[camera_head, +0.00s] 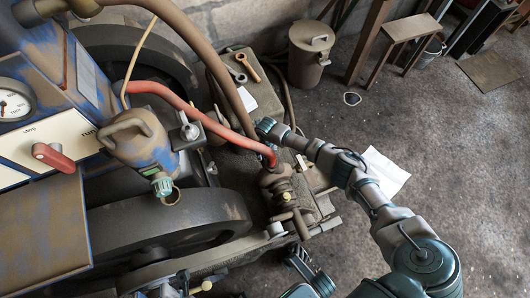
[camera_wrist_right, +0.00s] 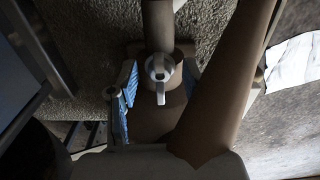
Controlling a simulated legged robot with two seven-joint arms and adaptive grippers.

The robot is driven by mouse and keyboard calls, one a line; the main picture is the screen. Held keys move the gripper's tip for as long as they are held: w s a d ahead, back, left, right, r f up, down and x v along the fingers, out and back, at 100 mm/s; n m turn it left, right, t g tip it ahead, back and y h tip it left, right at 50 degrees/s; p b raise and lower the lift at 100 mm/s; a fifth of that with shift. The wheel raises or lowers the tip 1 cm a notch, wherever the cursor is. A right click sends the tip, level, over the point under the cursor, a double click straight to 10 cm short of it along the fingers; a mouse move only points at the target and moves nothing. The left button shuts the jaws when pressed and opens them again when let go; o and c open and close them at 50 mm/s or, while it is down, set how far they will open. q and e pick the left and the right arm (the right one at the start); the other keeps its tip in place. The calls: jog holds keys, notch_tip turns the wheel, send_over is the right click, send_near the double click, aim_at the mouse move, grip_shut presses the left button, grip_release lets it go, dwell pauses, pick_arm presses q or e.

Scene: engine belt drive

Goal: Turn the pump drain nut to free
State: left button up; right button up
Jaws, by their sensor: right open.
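In the right wrist view, a small silver fitting with a short tab (camera_wrist_right: 160,72), which looks like the drain nut, sits on a brown pipe (camera_wrist_right: 158,25). My right gripper (camera_wrist_right: 160,80) is open, with a blue-padded finger on each side of the fitting. I cannot tell whether the fingers touch it. In the head view, my right gripper (camera_head: 270,128) is at the engine beside the red hose, partly hidden. The pump body (camera_head: 278,188) with a brass collar stands just below it; the nut cannot be made out there. A dark and teal part at the bottom edge may be my left gripper, but this is unclear.
A thick brown pipe (camera_wrist_right: 225,80) runs diagonally close to the right finger. A red hose (camera_head: 195,113) and a brown hose (camera_head: 218,70) cross near the gripper. A large pulley (camera_head: 170,225) stands to the left. A white paper (camera_head: 383,174) lies on open floor.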

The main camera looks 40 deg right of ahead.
grip_shut()
